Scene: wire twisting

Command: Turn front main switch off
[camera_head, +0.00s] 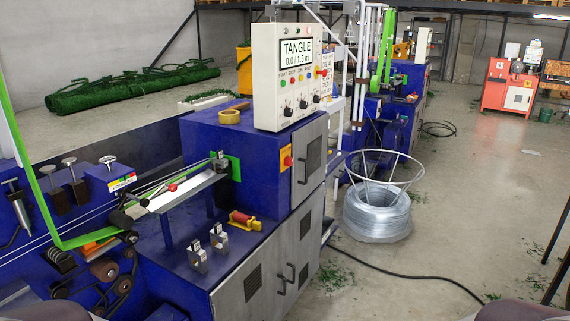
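The main switch (287,160) is a red knob on a yellow plate. It is mounted on the side of the blue machine cabinet (222,140), left of a grey door (310,157) and below the control box (283,78). The knob is too small to tell which way it is turned. Nothing covers the switch. The control box has a display reading "TANGLE 0.0 / 1.5 m", with buttons and black knobs below it. Neither of my grippers is in view; only rounded parts of my own body show at the bottom corners.
A wire coil (377,211) with a metal ring frame stands on the floor right of the cabinet. A black cable (405,272) runs across the floor. Lower grey doors (284,262) have protruding handles. Rollers and a green strip (40,190) are at the left. Floor at the right is mostly free.

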